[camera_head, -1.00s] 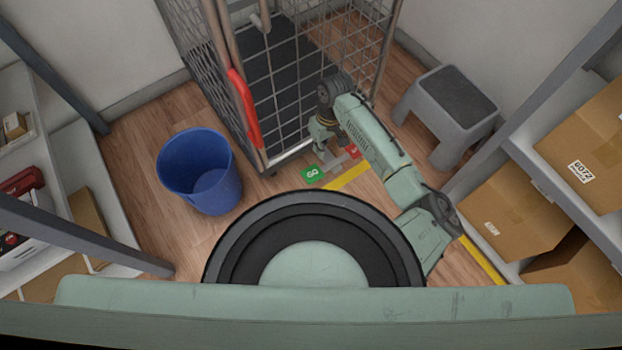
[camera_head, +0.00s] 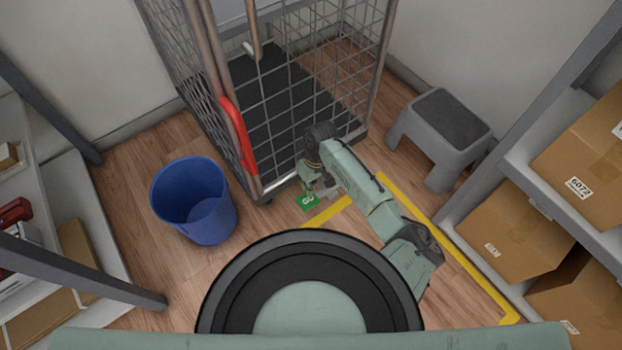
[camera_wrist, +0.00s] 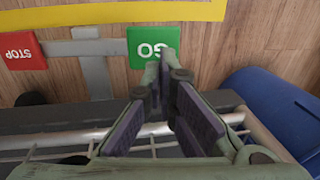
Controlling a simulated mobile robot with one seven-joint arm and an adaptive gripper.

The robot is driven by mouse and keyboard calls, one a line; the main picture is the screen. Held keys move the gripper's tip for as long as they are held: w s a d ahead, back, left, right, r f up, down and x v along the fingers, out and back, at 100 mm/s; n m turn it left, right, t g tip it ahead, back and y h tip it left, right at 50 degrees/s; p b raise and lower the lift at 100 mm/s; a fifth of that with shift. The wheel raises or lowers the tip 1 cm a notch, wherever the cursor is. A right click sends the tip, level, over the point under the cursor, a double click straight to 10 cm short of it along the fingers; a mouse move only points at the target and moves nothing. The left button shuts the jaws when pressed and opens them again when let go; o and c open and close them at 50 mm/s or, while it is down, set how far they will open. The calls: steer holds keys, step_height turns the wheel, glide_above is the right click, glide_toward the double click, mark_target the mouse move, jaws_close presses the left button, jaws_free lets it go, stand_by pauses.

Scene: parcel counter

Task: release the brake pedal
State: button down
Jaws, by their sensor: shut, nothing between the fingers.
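The brake pedal has a green GO plate (camera_head: 308,201) and a red STOP plate (camera_wrist: 19,51), joined by a grey bar (camera_wrist: 88,48) at the foot of the wire cage trolley (camera_head: 262,187). In the wrist view the green plate (camera_wrist: 150,42) is partly covered by my fingertips. My gripper (camera_wrist: 166,62) is shut and empty, its tips over the lower right part of the green plate. Whether they touch it I cannot tell. In the head view my gripper (camera_head: 318,188) is just above the green plate, and the red plate is hidden there.
A blue bin (camera_head: 193,201) stands left of the trolley. A grey step stool (camera_head: 440,137) stands to the right. Shelves with cardboard boxes (camera_head: 515,225) line the right side, other shelves the left. A yellow line (camera_head: 440,240) marks the floor.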

mark_target(304, 202)
steer(key=f, duration=0.5)
steer(key=shift+s+a+f+b, duration=0.25)
steer(key=shift+a+f+b, duration=0.05)
steer(key=shift+a, duration=0.05)
steer(key=shift+s+a+f+t+h+p, duration=0.35)
steer(key=shift+f+h+p, duration=0.1)
steer(key=shift+h+p, duration=0.1)
steer(key=shift+a+f+h, duration=0.1)
steer(key=shift+f+h, duration=0.15)
steer(key=shift+f, duration=0.15)
steer(key=shift+a+f+t, duration=0.1)
steer(key=shift+f+t, duration=0.25)
steer(key=shift+s+a+f+h+b, duration=0.1)
steer(key=shift+f+h+b, duration=0.25)
steer(key=shift+f, duration=0.5)
steer(key=shift+r, duration=0.1)
